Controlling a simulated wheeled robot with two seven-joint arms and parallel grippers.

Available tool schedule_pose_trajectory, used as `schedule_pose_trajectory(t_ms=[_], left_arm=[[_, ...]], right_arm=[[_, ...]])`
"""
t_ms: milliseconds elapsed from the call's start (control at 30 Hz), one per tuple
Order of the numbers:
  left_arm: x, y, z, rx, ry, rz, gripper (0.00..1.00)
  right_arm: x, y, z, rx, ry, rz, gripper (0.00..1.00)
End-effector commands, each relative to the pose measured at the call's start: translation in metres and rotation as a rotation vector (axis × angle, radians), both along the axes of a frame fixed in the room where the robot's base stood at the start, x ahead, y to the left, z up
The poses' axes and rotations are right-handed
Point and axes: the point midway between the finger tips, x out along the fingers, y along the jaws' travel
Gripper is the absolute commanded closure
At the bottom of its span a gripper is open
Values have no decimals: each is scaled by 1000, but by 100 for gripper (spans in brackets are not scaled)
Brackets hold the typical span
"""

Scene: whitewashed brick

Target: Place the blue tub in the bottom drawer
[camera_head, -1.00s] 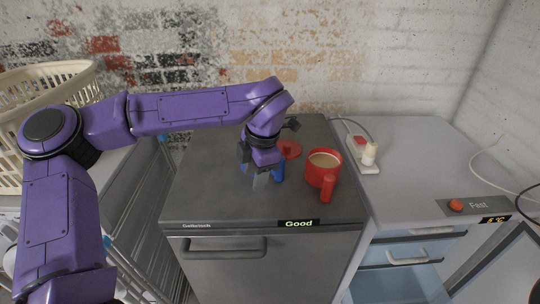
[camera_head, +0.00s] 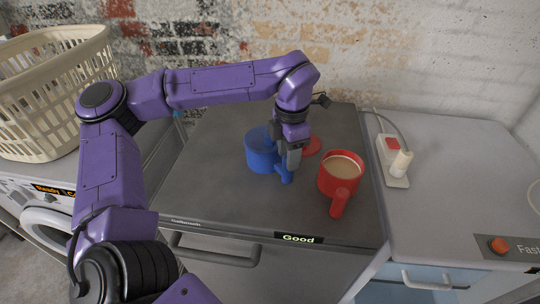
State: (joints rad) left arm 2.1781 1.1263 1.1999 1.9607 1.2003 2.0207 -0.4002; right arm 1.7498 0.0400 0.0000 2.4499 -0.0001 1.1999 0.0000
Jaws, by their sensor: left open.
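The blue tub (camera_head: 258,151) stands upright on the dark grey top of the cabinet marked "Good". A small blue handle-like part sticks out toward the front right. My left gripper (camera_head: 291,160) points down at the tub's right side, close to that part. It is open, and whether it touches the tub I cannot tell. At the bottom right, the light blue front of a drawer unit (camera_head: 400,292) with a pale handle shows under the white counter. The lower drawer is out of view. My right gripper is not in view.
A red mug (camera_head: 335,176) with a brown drink stands just right of my gripper, with a red disc (camera_head: 311,146) behind. A power strip (camera_head: 394,165) lies on the white counter (camera_head: 450,190). A cream basket (camera_head: 55,90) sits at the left.

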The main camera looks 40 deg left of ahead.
Motion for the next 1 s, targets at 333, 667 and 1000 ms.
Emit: schedule_pose_trajectory(t_ms=[333,667,1000], left_arm=[[1,-1,-26,-1,-1,-2,57],[1,-1,-25,0,-2,-3,100],[2,-1,-12,1,-6,-3,100]], right_arm=[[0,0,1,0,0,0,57],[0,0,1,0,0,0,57],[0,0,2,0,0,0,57]])
